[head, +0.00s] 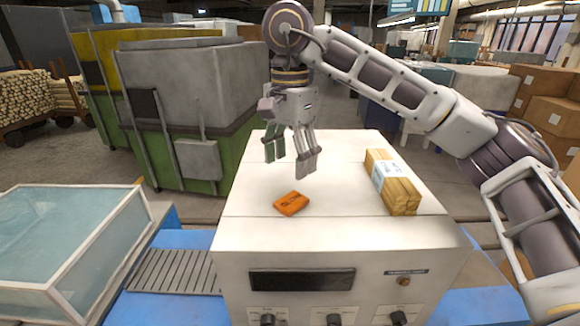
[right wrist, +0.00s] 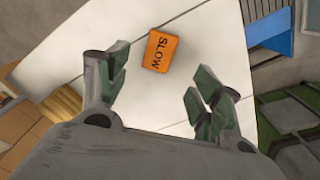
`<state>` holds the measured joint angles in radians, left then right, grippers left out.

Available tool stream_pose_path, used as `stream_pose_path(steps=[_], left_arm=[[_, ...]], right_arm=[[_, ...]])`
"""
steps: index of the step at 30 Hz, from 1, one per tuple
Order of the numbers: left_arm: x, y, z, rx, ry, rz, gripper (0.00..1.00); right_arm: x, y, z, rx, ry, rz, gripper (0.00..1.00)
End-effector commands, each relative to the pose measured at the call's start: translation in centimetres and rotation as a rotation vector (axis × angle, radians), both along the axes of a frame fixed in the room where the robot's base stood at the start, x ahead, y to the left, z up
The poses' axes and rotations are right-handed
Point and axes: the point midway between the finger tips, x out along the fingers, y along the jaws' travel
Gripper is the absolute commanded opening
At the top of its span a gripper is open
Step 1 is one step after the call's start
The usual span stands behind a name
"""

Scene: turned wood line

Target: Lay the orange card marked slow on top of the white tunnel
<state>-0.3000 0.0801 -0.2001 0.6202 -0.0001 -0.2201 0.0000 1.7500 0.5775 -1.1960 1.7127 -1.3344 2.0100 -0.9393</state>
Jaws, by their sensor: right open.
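The orange card marked SLOW (head: 291,204) lies flat on top of the white tunnel (head: 335,228), left of its middle. It also shows in the right wrist view (right wrist: 160,51), beyond the fingertips and touched by neither. My right gripper (head: 290,165) is open and empty, pointing down above the tunnel top, behind the card in the head view. Its fingers also show in the right wrist view (right wrist: 160,88), spread apart with the white top between them. My left gripper is in neither view.
A strapped bundle of wood sticks (head: 397,182) lies on the tunnel top to the right. A glass-topped case (head: 75,240) and a roller conveyor (head: 175,271) are at the left. Large grey and green bins (head: 195,80) stand behind. The tunnel top around the card is clear.

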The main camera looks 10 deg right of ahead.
Motion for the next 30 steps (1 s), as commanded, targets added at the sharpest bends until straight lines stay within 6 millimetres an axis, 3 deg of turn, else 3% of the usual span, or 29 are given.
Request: stream_pose_path(steps=[12,30], left_arm=[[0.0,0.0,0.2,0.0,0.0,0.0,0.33],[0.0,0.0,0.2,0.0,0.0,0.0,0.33]], right_arm=[[0.0,0.0,2.6,0.0,-0.001,0.0,0.66],[0.0,0.0,2.7,0.0,0.0,0.0,0.66]])
